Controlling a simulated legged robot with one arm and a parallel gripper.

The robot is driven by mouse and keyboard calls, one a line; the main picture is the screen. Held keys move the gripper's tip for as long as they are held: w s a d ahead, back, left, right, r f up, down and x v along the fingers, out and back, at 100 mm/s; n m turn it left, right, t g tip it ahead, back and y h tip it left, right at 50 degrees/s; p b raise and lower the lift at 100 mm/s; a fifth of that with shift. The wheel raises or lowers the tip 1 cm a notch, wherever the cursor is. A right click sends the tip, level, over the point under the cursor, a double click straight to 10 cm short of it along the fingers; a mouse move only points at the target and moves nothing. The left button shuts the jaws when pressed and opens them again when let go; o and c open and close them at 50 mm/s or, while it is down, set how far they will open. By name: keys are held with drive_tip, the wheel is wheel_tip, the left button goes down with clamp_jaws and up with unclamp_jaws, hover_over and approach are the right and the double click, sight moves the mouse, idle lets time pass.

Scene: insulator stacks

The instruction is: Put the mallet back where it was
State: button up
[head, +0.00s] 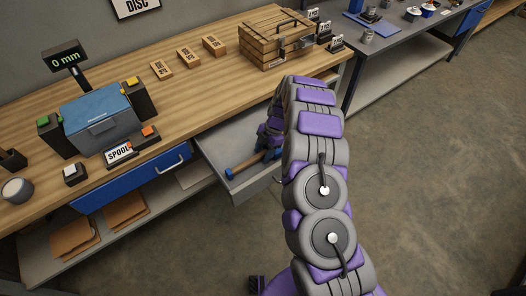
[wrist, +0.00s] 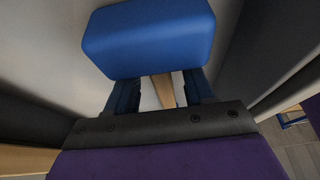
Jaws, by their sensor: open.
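The mallet shows in the wrist view as a large blue head (wrist: 150,40) with a wooden handle (wrist: 164,92) running back between my fingers. In the head view its wooden handle (head: 246,164) lies inside the pulled-out grey drawer (head: 241,190) under the workbench. My gripper (wrist: 162,84) is open, with one finger on each side of the handle, just behind the head. In the head view my gripper (head: 268,147) is down in the drawer, partly hidden by my arm. Whether the fingers touch the handle cannot be told.
The wooden workbench top (head: 190,95) overhangs the drawer. A blue drawer front (head: 130,182) is to its left. A wooden crate (head: 277,38), several small wooden blocks (head: 189,59) and a blue-topped box (head: 97,115) stand on the bench. The floor at right is clear.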

drive_tip(key=p+v, duration=0.2)
drive_tip(key=v, duration=1)
drive_tip(key=s+a+r+m, duration=0.1)
drive_tip(key=s+r+m, duration=0.5)
drive_tip(key=s+r, duration=0.5)
drive_tip(key=s+d+r+m, duration=0.1)
drive_tip(key=s+r+m, duration=0.4)
drive_tip(key=s+r, duration=0.35)
drive_tip(key=s+d+r+m+h, duration=0.1)
drive_tip(key=s+m, duration=0.3)
drive_tip(key=s, duration=0.4)
drive_tip(key=s+d+m+h, duration=0.1)
drive_tip(key=s+d+m, duration=0.3)
drive_tip(key=s, duration=0.5)
drive_tip(key=s+d+r+m+h, duration=0.1)
drive_tip(key=s+d+m, duration=0.2)
drive_tip(key=s+m, duration=0.2)
drive_tip(key=s, duration=0.3)
drive_tip(key=shift+s+d+r+m+t+h, duration=0.2)
drive_tip(key=shift+s+r+m+t+h, duration=0.1)
drive_tip(key=shift+s+r+m, duration=0.1)
drive_tip(key=shift+c, duration=0.2)
